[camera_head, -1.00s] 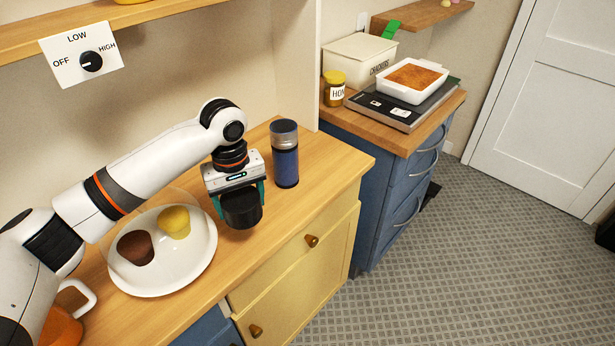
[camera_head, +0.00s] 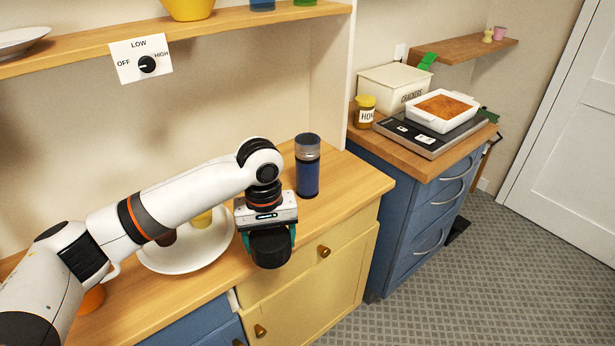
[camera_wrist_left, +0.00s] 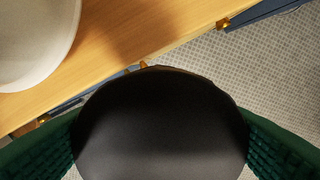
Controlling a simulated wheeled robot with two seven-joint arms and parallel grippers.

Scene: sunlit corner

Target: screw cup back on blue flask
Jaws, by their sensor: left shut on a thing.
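The blue flask (camera_head: 307,172) stands upright on the wooden counter, with a grey upper part and a dark top. My left gripper (camera_head: 268,240) is shut on the black cup (camera_head: 271,251), which hangs below the fingers near the counter's front edge. The cup is to the left of the flask and nearer to me, apart from it. In the left wrist view the cup (camera_wrist_left: 160,125) fills the middle between the green finger pads. The cup's inside is hidden. My right gripper does not show.
A white plate (camera_head: 185,264) lies left of my gripper, with a yellow cup (camera_head: 201,219) on it, partly hidden by my arm. A wall panel stands just behind the flask. A honey jar (camera_head: 365,113) and a scale bearing a baking dish (camera_head: 441,117) are on the right counter.

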